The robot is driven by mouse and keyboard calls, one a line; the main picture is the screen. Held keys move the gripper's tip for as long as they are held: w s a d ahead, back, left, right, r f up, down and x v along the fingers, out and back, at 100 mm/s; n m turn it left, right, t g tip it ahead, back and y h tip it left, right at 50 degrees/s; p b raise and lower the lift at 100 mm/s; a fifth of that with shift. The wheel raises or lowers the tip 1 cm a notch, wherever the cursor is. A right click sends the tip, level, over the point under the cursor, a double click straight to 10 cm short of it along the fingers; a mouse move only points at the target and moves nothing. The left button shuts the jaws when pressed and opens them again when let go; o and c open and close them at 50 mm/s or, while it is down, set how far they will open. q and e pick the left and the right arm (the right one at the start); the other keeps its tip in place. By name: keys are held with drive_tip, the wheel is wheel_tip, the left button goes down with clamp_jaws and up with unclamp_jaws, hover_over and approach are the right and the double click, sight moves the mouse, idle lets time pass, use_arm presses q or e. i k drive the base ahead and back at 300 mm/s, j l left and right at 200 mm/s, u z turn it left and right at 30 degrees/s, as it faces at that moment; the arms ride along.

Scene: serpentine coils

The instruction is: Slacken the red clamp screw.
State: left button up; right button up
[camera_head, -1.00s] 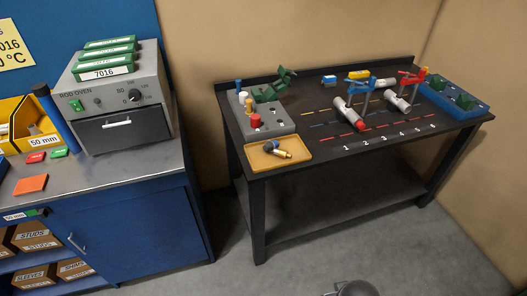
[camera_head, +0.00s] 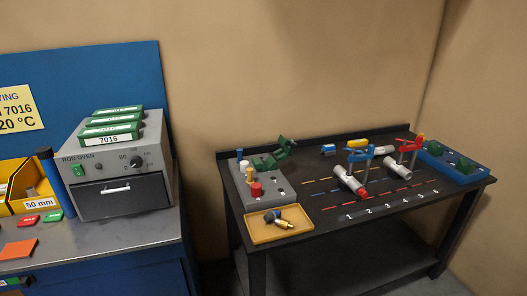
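A red clamp (camera_head: 409,147) stands toward the right of the black table, over a white cylinder (camera_head: 397,168). Its upright screw, with a red top, is too small to read in detail. I cannot tell how tight it is. A similar blue clamp (camera_head: 361,154) stands to its left, over another white cylinder (camera_head: 346,179) with a red end. Neither of my grippers is in view.
The black table (camera_head: 300,236) also bears a grey block with coloured pegs (camera_head: 274,191), a yellow tray (camera_head: 262,232) and a blue tray (camera_head: 478,173). A blue workbench with a rod oven (camera_head: 122,165) stands at the left, with a gap between.

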sight(404, 141)
drive_tip(key=i+l+z, duration=0.1)
drive_tip(key=z, duration=0.35)
drive_tip(key=i+l+z, duration=0.15)
drive_tip(key=z, duration=0.3)
drive_tip(key=l, duration=0.1)
